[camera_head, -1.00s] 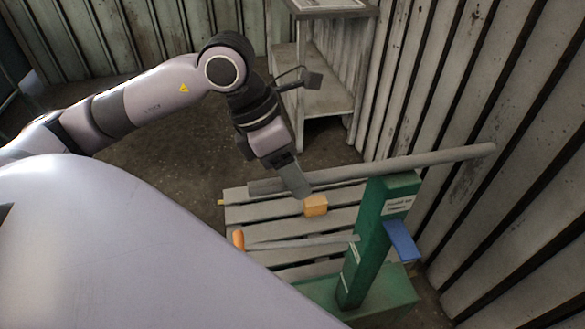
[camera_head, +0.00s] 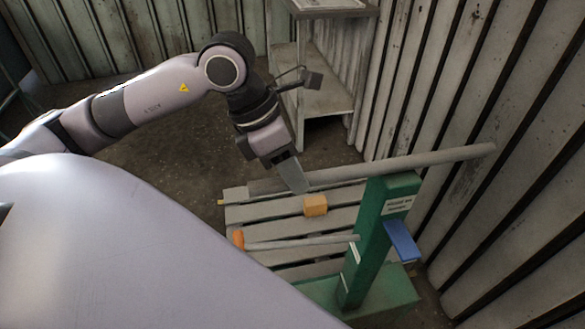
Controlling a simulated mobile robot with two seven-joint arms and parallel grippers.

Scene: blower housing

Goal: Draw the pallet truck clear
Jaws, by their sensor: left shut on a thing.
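The green pallet truck (camera_head: 370,245) stands at the lower right, with an upright post, a label and a blue lever (camera_head: 402,241). A long grey bar (camera_head: 410,164) crosses the top of the post and reaches left over the slatted pallet (camera_head: 240,215). A thinner grey rod with an orange end (camera_head: 238,239) runs left from the post, lower down. My left gripper (camera_head: 296,182) comes down from above and is shut on the grey bar near its left end; its fingers hide the contact. My right gripper is not in view.
An orange-yellow block (camera_head: 315,205) sits on the pallet just below my left gripper. A grey shelf unit (camera_head: 325,95) stands behind. A corrugated wall (camera_head: 500,200) closes the right side, close to the truck. Bare floor (camera_head: 170,150) lies to the left.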

